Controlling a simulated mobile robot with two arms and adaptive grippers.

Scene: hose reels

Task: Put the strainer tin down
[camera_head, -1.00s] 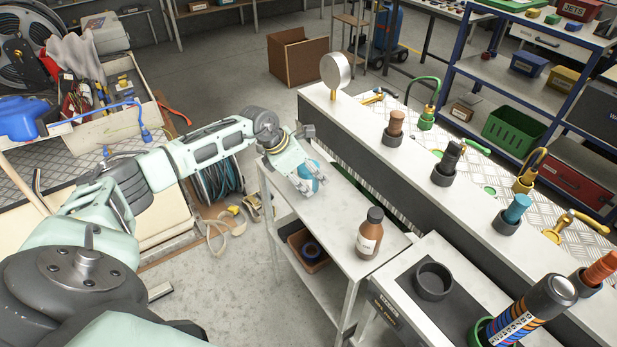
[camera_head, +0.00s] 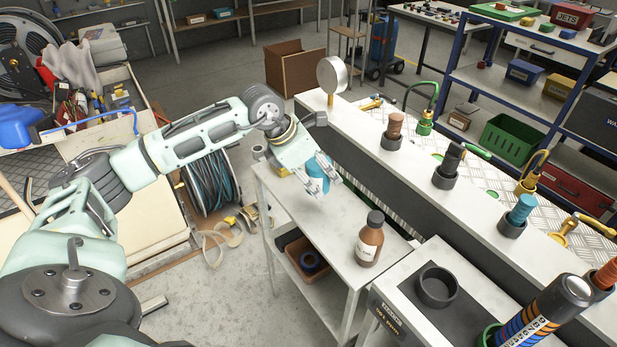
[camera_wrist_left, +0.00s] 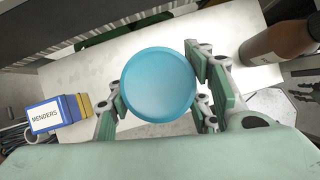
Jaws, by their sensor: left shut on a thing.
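The strainer tin (camera_head: 319,177) is a blue round tin held at the far end of the small white side table (camera_head: 330,220). In the left wrist view its round blue lid (camera_wrist_left: 158,85) faces the camera, between the two finger pads. My left gripper (camera_head: 322,177) is shut on the tin. The tin is over the table top; whether its base touches the surface cannot be told.
A brown bottle (camera_head: 369,240) stands on the near part of the table. A blue and yellow MENDERS box (camera_wrist_left: 58,112) shows left of the tin in the wrist view. The long bench (camera_head: 420,190) runs along the right. Bare table lies between tin and bottle.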

